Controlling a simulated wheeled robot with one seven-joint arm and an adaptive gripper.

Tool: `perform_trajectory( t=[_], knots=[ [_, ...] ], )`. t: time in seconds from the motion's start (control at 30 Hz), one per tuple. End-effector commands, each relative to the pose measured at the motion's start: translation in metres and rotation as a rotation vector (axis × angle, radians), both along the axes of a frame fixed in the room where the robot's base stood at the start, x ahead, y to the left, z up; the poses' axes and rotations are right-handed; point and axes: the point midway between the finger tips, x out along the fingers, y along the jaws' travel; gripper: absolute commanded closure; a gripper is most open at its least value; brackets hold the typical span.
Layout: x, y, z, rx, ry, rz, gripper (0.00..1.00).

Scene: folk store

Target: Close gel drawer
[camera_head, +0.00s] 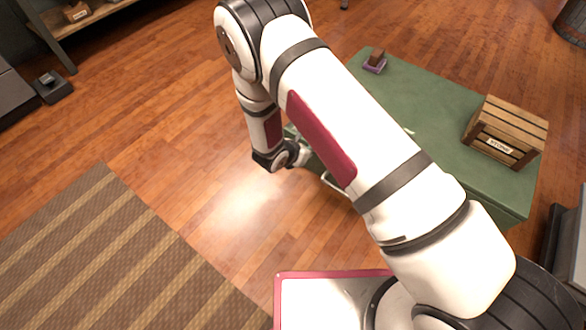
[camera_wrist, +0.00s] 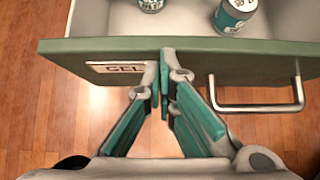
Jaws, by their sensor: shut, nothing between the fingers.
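The gel drawer (camera_wrist: 230,62) spans the wrist view, pulled open, with a green front, a "GEL" label (camera_wrist: 115,68) at the left and a metal bar handle (camera_wrist: 258,107) at the right. In the head view my arm hides most of the drawer and the gripper's fingers.
The green cabinet (camera_head: 440,125) bears a wooden crate (camera_head: 507,130) and a small purple item (camera_head: 374,66). A striped rug (camera_head: 110,255) lies at the lower left. Wooden floor (camera_head: 170,130) is clear left of the cabinet. Shelving (camera_head: 85,18) stands at the upper left.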

Motion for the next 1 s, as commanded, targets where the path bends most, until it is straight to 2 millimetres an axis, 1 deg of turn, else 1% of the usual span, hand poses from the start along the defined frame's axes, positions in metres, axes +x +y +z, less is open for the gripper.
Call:
perform_trajectory(
  t=[0.03, 0.2, 0.4, 0.6, 1.0],
  knots=[
    [0.011, -0.009, -0.002, 0.002, -0.002, -0.004, 1.00],
    [0.040, -0.032, -0.002, 0.001, -0.001, -0.003, 1.00],
    [0.063, -0.049, -0.002, 0.002, 0.000, -0.001, 1.00],
    [0.074, -0.058, -0.001, 0.002, 0.001, -0.001, 1.00],
    [0.077, -0.060, 0.000, 0.001, 0.001, 0.000, 1.00]
  ],
)
